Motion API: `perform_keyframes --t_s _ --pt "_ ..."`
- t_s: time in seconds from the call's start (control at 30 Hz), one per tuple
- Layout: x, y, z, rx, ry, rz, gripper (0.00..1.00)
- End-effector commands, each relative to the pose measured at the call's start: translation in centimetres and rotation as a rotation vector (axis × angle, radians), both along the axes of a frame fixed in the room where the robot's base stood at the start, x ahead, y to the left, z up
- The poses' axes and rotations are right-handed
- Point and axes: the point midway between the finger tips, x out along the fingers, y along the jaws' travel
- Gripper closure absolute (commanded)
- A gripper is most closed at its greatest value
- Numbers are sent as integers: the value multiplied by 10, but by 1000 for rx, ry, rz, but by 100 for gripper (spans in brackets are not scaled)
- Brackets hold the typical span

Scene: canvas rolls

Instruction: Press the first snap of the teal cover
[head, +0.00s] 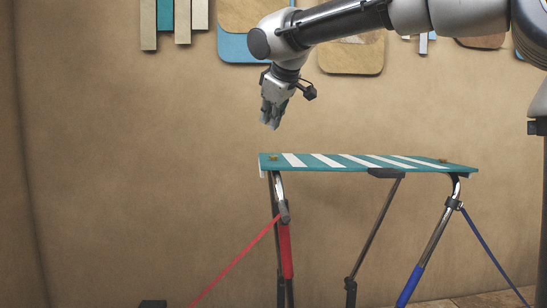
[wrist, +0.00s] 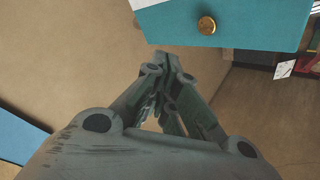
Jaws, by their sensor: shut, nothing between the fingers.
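The teal cover (head: 330,168) with white stripes lies flat across the top of a folding frame in the head view. A brass snap (head: 273,157) sits at its left end and another snap (head: 443,160) at its right end. In the wrist view a round brass snap (wrist: 206,25) shows on the teal cover (wrist: 265,25), beyond my fingertips. My gripper (head: 271,123) points down above the left end of the cover, clear of it. Its fingers are shut and empty, also in the wrist view (wrist: 172,65).
The frame has dark and chrome legs, with a red strap (head: 240,258) at the left and a blue strap (head: 495,260) at the right. Panels (head: 352,55) hang on the tan wall behind. The space left of the frame is mostly clear.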

Motion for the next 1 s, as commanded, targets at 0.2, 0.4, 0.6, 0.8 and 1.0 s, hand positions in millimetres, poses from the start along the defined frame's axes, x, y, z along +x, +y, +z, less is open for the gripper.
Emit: perform_keyframes --t_s 0.2,0.4,0.6,0.8,1.0 --pt "0 0 -31 -2 1 0 100" --pt "0 1 -49 -1 1 0 100" --pt "0 1 -55 -1 0 -1 100" --pt "0 1 -55 0 -1 -1 100" --pt "0 1 -55 0 0 0 100"
